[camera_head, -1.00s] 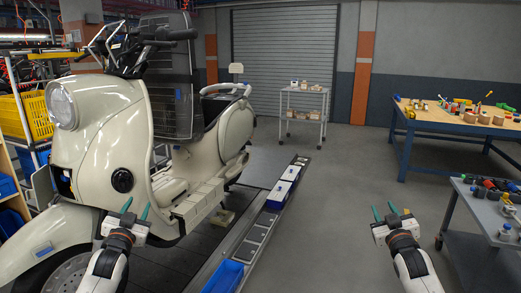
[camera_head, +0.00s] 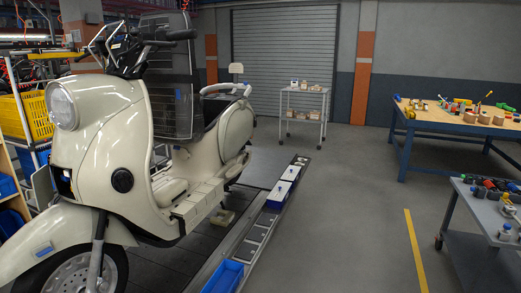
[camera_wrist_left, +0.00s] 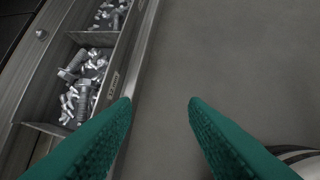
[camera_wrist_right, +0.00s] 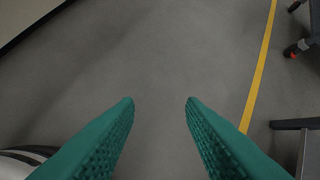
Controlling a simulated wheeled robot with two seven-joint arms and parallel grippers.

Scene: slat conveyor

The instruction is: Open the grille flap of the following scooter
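A large cream scooter (camera_head: 100,150) stands upright on the conveyor at the left of the head view. Its front has a round headlamp (camera_head: 62,106), a dark opening (camera_head: 64,181) and a round black part (camera_head: 122,181) on the leg shield. I cannot tell which part is the grille flap, or whether it is open. Neither gripper shows in the head view. My left gripper (camera_wrist_left: 160,105) is open and empty, above the floor beside the metal bolt trays (camera_wrist_left: 123,75). My right gripper (camera_wrist_right: 160,105) is open and empty above bare floor.
A yellow basket (camera_head: 40,115) stands at left. A small cart (camera_head: 304,120) is at the back, a blue workbench (camera_head: 440,124) and a grey cart (camera_head: 489,219) at right. The middle floor is clear.

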